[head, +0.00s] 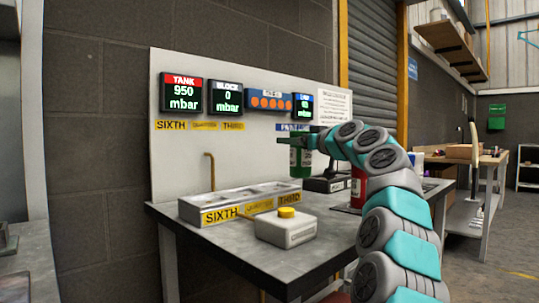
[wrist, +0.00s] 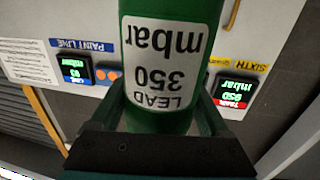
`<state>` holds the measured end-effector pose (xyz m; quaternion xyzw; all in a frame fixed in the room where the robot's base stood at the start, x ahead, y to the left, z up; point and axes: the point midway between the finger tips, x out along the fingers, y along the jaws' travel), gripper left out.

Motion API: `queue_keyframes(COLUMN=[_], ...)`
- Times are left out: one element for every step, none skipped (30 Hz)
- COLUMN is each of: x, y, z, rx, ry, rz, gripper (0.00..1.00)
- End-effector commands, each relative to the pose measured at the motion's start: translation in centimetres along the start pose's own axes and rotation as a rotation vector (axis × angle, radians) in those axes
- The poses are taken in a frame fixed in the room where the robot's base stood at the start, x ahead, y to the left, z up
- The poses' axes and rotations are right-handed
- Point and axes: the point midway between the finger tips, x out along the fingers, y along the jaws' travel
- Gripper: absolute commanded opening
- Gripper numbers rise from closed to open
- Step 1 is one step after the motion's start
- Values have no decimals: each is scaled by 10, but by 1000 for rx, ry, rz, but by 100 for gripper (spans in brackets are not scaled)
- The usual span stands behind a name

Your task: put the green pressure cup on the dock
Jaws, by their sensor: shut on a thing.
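The green pressure cup (head: 300,162) is held upright in my gripper (head: 304,142), above the bench. In the wrist view the cup (wrist: 170,60) fills the middle, and its white label reads "LEAD 350 mbar" upside down. The fingers (wrist: 165,118) close around the cup from both sides. A low dark block with a pale label (head: 325,184) stands on the bench below and right of the cup. It may be the dock, but I cannot tell for sure. The cup appears apart from it.
A grey tray (head: 188,211) with compartments and yellow labels sits at the bench's left. A white box with a yellow knob (head: 287,232) stands in front. A red object (head: 358,190) is behind my arm. The panel display (head: 181,94) reads TANK 950 mbar. The bench front (head: 225,255) is clear.

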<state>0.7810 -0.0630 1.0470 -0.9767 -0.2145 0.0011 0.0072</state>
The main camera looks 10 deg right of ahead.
Motion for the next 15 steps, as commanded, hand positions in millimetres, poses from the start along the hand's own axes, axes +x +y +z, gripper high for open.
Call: queue_keyframes(x=[13, 19, 28, 35, 41, 49, 54, 60, 66, 70, 74, 79, 81, 83, 85], y=[-5, -6, -9, -10, -12, -15, -17, -18, -20, -20, -21, -22, -23, -23, -24], z=[-3, -2, -2, -2, -1, -1, -1, 0, 1, 2, 3, 4, 5, 6, 6], rx=[0, -1, -1, -2, -2, -2, -1, -1, -1, -1, -1, -1, -1, -1, -1], ry=[-3, -4, -3, -2, -1, -1, -1, -1, -1, -1, -1, 0, 0, 1, 1], rz=[-3, -3, -2, -1, -1, -2, -2, -2, -2, -1, 0, 1, 1, 1, 1], gripper=[0, 0, 0, 0, 0, 0, 0, 0, 0, 0, 0, 0, 0, 0, 0])
